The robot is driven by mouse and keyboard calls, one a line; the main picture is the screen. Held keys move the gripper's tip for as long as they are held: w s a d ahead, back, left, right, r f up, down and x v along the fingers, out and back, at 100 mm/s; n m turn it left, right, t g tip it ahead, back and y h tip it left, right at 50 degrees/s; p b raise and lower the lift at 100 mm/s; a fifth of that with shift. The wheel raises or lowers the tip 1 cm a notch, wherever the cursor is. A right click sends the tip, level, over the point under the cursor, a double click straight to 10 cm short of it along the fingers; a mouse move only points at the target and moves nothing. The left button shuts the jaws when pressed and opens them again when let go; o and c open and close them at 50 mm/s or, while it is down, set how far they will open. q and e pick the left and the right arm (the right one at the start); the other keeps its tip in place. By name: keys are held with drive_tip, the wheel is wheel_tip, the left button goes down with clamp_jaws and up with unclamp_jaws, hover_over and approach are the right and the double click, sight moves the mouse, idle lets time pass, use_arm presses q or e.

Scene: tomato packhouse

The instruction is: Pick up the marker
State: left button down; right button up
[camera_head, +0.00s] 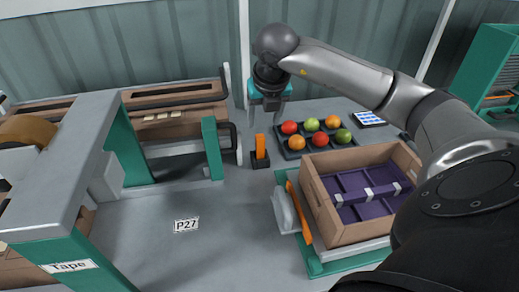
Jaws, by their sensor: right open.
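What looks like the marker (260,145) is a slim orange upright piece standing in a small black holder (260,163) on the grey table, left of the tray of tomatoes. My right gripper (268,114) comes in from the right and points down. It is open and empty, with its fingers above and slightly behind the marker in the picture, apart from it as far as I can see. My left gripper is not in view.
A black tray (284,151) with several coloured tomatoes stands right of the marker. A cardboard crate (348,236) with purple dividers is in front of it. A tape machine (120,140) fills the left. The table around the P27 label (187,225) is clear.

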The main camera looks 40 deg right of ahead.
sight(260, 137)
drive_tip(key=x, duration=0.4)
drive_tip(key=shift+w+f, duration=0.1)
drive_tip(key=shift+f, duration=0.15)
drive_tip(key=shift+w+d+f+b, duration=0.2)
drive_tip(key=shift+f+b, duration=0.1)
drive_tip(key=shift+f, duration=0.1)
drive_tip(key=b+x, duration=0.1)
drive_tip(key=x, duration=0.3)
drive_tip(key=shift+w+a+f, duration=0.1)
drive_tip(key=shift+f, duration=0.25)
drive_tip(key=c, duration=0.4)
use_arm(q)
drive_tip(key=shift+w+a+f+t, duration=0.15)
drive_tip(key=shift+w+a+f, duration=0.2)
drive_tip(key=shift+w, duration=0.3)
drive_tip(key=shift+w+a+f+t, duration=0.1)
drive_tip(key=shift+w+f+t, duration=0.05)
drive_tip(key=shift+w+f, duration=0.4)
use_arm(e)
clamp_jaws()
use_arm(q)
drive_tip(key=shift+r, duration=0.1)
